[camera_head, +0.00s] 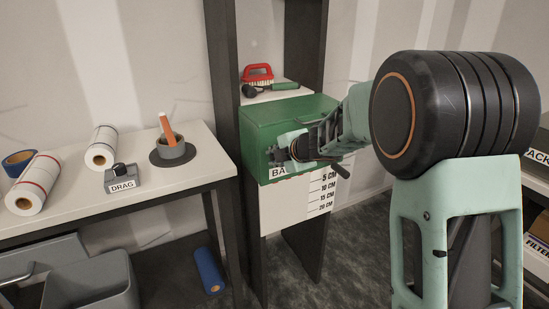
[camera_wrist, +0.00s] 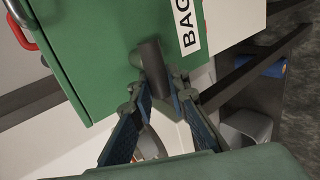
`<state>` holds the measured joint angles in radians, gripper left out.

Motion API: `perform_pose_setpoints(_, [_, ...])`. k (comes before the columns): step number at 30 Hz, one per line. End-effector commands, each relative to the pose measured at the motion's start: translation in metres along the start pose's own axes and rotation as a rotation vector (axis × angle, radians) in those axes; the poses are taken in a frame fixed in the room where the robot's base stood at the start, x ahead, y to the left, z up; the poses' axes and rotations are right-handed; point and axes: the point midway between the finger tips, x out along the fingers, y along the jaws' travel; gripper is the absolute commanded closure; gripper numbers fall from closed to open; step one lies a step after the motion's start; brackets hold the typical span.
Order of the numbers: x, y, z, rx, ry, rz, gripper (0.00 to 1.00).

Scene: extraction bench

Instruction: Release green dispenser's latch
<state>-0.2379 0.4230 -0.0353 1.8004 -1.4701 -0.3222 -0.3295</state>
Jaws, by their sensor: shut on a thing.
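The green dispenser (camera_head: 285,118) is a box mounted between dark posts, with a white label starting "BA" on its front. In the wrist view, the dispenser (camera_wrist: 85,55) fills the upper left, and its label reads "BAG". A dark grey cylindrical latch handle (camera_wrist: 151,60) sticks out beside the label. My gripper (camera_wrist: 158,88) has its fingertips on either side of this handle and is shut on it. In the head view, my gripper (camera_head: 290,150) is at the dispenser's front and hides the latch area there.
A red brush (camera_head: 258,73) and a green-handled tool (camera_head: 285,86) lie on the shelf above the dispenser. A white centimetre-scale panel (camera_head: 300,200) is below it.

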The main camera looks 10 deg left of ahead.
Motion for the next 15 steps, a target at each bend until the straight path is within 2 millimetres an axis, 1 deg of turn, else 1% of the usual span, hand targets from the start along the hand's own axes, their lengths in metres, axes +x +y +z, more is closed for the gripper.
perform_pose_setpoints(5, [0.0003,-0.0015,0.0004,-0.002,-0.001,-0.003,1.00])
perform_pose_setpoints(6, [0.0003,-0.0016,0.0004,-0.001,-0.001,-0.003,0.82])
perform_pose_setpoints(7, [0.0003,-0.0016,0.0004,-0.001,-0.001,-0.003,0.79])
perform_pose_setpoints(8, [0.0003,-0.0015,0.0004,-0.001,-0.001,-0.003,0.78])
perform_pose_setpoints(15, [0.0001,-0.0007,0.0003,0.000,0.000,-0.001,0.78])
